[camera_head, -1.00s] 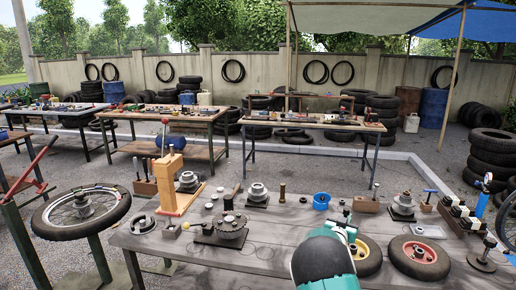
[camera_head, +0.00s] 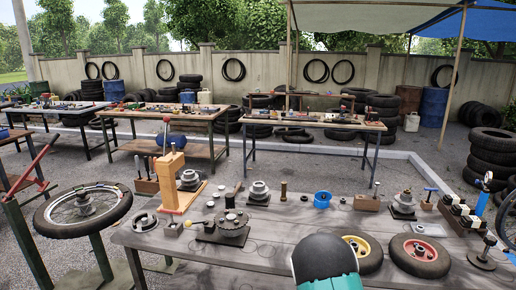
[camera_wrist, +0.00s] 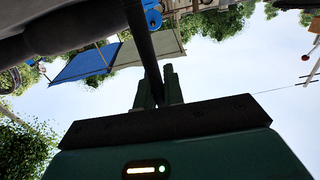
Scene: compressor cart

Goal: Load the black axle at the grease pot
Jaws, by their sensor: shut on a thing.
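In the wrist view, my gripper (camera_wrist: 158,88) is shut on a long, thin black rod, which looks like the black axle (camera_wrist: 139,40). The axle runs from between the fingers up past the top edge, so its far end is out of view. A round blue pot (camera_head: 322,199), likely the grease pot, stands on the near bench in the head view. My arm rises at the bottom middle, in front of and below the pot in the picture. My fingers and the axle cannot be made out in the head view.
Around the pot on the grey bench (camera_head: 270,262) stand a brass-coloured pin (camera_head: 283,191), a wooden block (camera_head: 366,203), a flanged hub (camera_head: 259,192) and a toothed disc (camera_head: 232,222). Two small wheels, yellow-rimmed (camera_head: 371,256) and red-rimmed (camera_head: 420,255), lie right of my arm.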

